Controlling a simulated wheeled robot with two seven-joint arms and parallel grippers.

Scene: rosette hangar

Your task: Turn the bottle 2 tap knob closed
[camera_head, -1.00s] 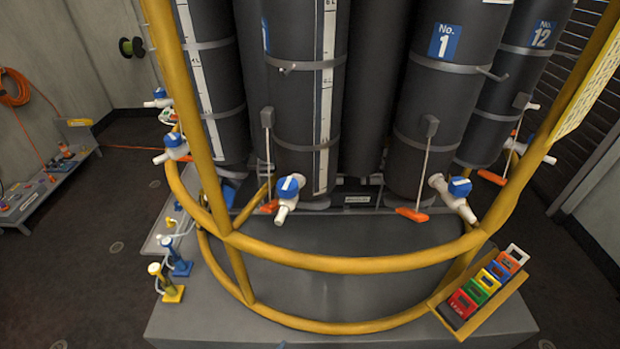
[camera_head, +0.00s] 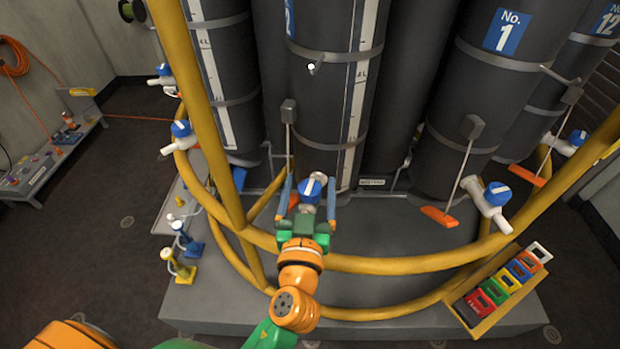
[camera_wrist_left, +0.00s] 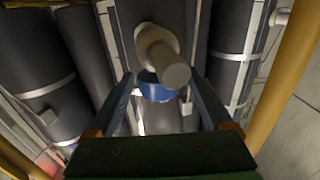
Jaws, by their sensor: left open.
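Bottle 2 (camera_head: 318,110) is a dark cylinder with a partly visible blue number label and a white scale strip. Its tap has a blue knob (camera_head: 309,191) with a white stripe, low on the bottle's front. My left gripper (camera_head: 307,186) is open, with one finger on each side of the knob. In the left wrist view the blue knob (camera_wrist_left: 156,92) lies between the open fingers, partly hidden behind the pale tap body (camera_wrist_left: 165,64). I cannot tell whether a finger touches it. My right gripper is not in view.
A yellow guard rail (camera_head: 400,264) curves in front of the bottles, below the taps. The No. 1 bottle's tap (camera_head: 492,200) stands to the right, with an orange tag (camera_head: 440,217) beside it.

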